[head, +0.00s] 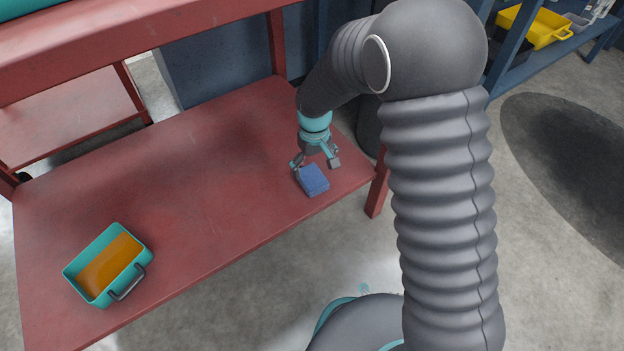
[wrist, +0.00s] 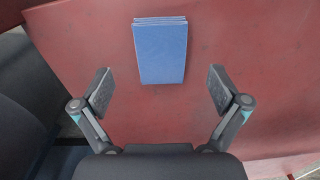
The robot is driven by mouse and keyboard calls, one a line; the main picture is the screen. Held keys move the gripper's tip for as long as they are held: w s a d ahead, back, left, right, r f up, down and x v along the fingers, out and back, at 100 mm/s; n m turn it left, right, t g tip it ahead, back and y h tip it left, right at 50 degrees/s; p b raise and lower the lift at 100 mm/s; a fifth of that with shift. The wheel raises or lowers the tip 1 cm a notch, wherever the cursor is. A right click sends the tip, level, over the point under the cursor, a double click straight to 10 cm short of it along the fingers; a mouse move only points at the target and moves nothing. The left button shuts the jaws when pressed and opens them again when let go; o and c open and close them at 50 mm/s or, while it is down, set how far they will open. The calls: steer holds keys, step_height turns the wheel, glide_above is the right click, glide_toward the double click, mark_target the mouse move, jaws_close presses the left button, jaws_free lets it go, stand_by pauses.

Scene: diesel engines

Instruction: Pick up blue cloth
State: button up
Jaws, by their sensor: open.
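The blue cloth (head: 313,180) is a small folded stack lying on the red table near its right end. In the wrist view the blue cloth (wrist: 161,52) lies flat at the top centre, ahead of the fingertips and between their lines. My gripper (head: 316,164) is just above and behind the cloth in the head view. In the wrist view my gripper (wrist: 160,90) has its two fingers spread wide, with nothing between them. The cloth appears apart from both fingers, though the exact height gap is hard to tell.
A teal tray (head: 146,256) with an orange inside and a dark handle stands at the table's front left. The red table (head: 190,185) is otherwise clear between tray and cloth. A red upper shelf (head: 130,50) overhangs the back. A blue rack (head: 520,60) holds a yellow bin (head: 536,27).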

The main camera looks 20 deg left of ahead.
mark_target(314, 179)
steer(key=shift+s+d+f+b, duration=0.1)
steer(key=shift+f+b, duration=0.2)
steer(key=shift+f, duration=1.15)
steer(key=shift+s+f+b, duration=0.1)
steer(key=shift+f+b, duration=0.2)
steer(key=shift+f, duration=1.15)
steer(key=c, duration=1.2)
steer(key=shift+c, duration=0.2)
steer(key=shift+w+r, duration=0.1)
steer(key=shift+r, duration=0.5)
steer(key=r, duration=0.2)
steer(key=r+p, duration=0.1)
steer(key=shift+s+d+r, duration=0.1)
steer(key=shift+s+r, duration=0.15)
steer(key=s+d+r+p, duration=0.1)
steer(key=s+d+r, duration=0.4)
steer(key=s, duration=0.4)
steer(key=shift+s+d+r, duration=0.25)
steer(key=shift+s+r, duration=0.15)
steer(key=shift+r, duration=0.3)
